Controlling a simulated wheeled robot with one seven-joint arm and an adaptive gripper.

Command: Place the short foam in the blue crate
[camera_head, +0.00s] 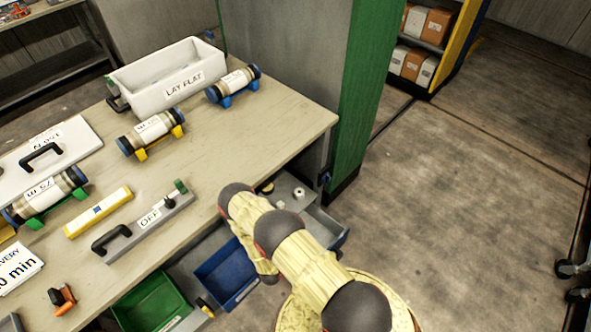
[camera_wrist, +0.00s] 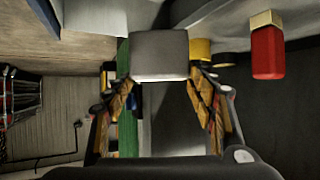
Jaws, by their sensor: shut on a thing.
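In the wrist view, my gripper (camera_wrist: 163,82) is shut on a short grey block (camera_wrist: 160,54), which appears to be the short foam. The block sits across the fingertips. In the head view, my gripper and the block are hidden behind my arm. The blue crate (camera_head: 228,273) stands low in front of the bench, left of my arm. My arm covers part of its right side. The visible part of its inside looks empty.
A green crate (camera_head: 152,304) stands left of the blue one. An open grey drawer (camera_head: 325,226) holds small white pieces (camera_head: 299,192). The bench (camera_head: 215,140) carries core tubes and a white tray (camera_head: 160,75). A red object (camera_wrist: 267,50) shows right in the wrist view.

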